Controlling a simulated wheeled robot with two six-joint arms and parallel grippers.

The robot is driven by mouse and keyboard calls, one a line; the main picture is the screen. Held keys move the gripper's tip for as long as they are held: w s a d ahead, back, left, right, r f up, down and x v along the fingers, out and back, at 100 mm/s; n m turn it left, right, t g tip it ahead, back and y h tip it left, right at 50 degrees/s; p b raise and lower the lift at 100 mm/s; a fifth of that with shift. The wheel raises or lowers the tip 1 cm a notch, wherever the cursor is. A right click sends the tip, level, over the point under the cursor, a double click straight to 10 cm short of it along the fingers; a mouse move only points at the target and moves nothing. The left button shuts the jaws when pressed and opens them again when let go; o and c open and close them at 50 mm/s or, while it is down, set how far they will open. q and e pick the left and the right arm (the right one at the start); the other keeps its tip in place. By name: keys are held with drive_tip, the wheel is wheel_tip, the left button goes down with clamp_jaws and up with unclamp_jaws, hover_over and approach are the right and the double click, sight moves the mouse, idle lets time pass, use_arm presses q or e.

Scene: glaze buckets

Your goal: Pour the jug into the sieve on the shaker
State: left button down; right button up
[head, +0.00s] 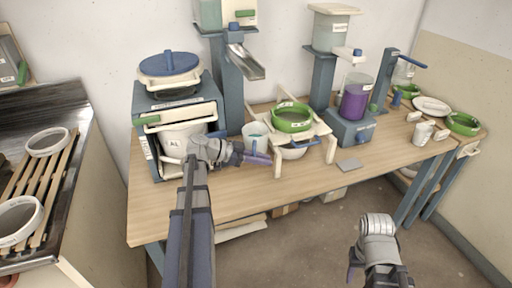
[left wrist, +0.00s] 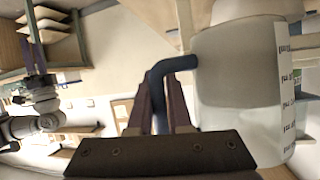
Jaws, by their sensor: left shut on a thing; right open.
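The jug (head: 254,132) is pale and translucent with a blue handle, and stands roughly upright left of the sieve. My left gripper (head: 256,159) is shut on its handle. The left wrist view shows the jug (left wrist: 238,85) close up, with a printed scale and the bent blue handle between the fingers (left wrist: 163,108). The green-rimmed sieve (head: 291,125) sits on the pale-framed shaker (head: 322,128), with a white bowl (head: 294,153) under it. I cannot tell whether the jug touches the shaker. My right gripper (head: 353,265) is open and empty, in front of the table.
A machine with a white bucket (head: 175,140) and a blue lid (head: 170,64) stands left of the jug. A purple-filled container (head: 355,97) stands right of the shaker, near a grey plate (head: 349,165). The table's front strip (head: 240,192) is mostly clear.

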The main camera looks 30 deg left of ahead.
wheel_tip(320, 180, up, 9)
drive_tip(key=p, duration=0.9)
